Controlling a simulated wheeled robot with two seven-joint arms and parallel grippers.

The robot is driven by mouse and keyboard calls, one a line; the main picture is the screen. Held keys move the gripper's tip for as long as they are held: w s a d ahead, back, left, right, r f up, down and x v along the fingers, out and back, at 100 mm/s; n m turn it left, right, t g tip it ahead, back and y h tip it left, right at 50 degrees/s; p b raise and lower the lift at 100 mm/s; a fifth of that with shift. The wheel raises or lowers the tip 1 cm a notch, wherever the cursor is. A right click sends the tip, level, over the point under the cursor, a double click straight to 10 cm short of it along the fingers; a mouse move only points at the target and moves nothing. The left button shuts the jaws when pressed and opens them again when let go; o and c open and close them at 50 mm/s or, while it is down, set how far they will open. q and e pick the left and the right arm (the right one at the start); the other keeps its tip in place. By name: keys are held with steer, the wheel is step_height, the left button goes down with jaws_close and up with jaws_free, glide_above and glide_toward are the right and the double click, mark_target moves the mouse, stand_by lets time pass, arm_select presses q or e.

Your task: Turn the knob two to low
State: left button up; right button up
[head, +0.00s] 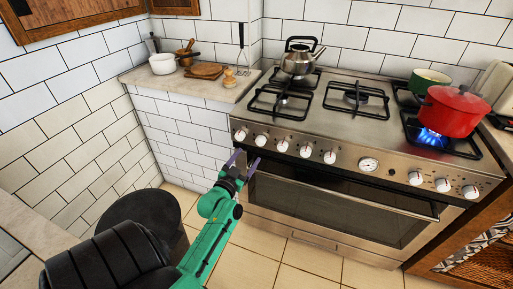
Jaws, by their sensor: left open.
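A row of white knobs runs along the steel front of the stove (350,140). The second knob from the left (261,140) sits between the first knob (240,135) and the third knob (282,146). No readable label shows which is knob two, and the knob settings are too small to read. My left gripper (243,162), on a green arm, is open and empty, with purple fingertips spread. In the picture it is just below the left knobs, apart from them. My right gripper is out of view.
A red pot (452,112) stands over a lit blue flame at the right. A kettle (299,57) stands on the back left burner. The oven handle (345,195) runs below the knobs. A counter (190,87) with kitchenware adjoins the stove's left side. The tiled floor ahead looks clear.

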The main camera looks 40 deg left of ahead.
mark_target(259, 144)
arm_select(q)
steer(key=x, duration=0.7)
steer(key=shift+w+d+r+b, duration=0.1)
steer(key=shift+w+d+b, duration=0.1)
steer(key=shift+d+b, duration=0.15)
steer(key=shift+w+a, duration=0.15)
steer(key=shift+w, duration=0.15)
steer(key=shift+c, duration=0.3)
jaws_close()
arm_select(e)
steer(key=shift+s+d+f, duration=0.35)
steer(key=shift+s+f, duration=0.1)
arm_select(q)
steer(key=shift+n, duration=0.3)
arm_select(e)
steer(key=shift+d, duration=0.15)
arm_select(q)
steer(key=shift+n, duration=0.9)
steer(key=n, duration=0.5)
steer(key=shift+n+p, duration=0.3)
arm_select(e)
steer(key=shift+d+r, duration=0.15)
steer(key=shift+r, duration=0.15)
arm_select(q)
steer(key=shift+d, duration=0.2)
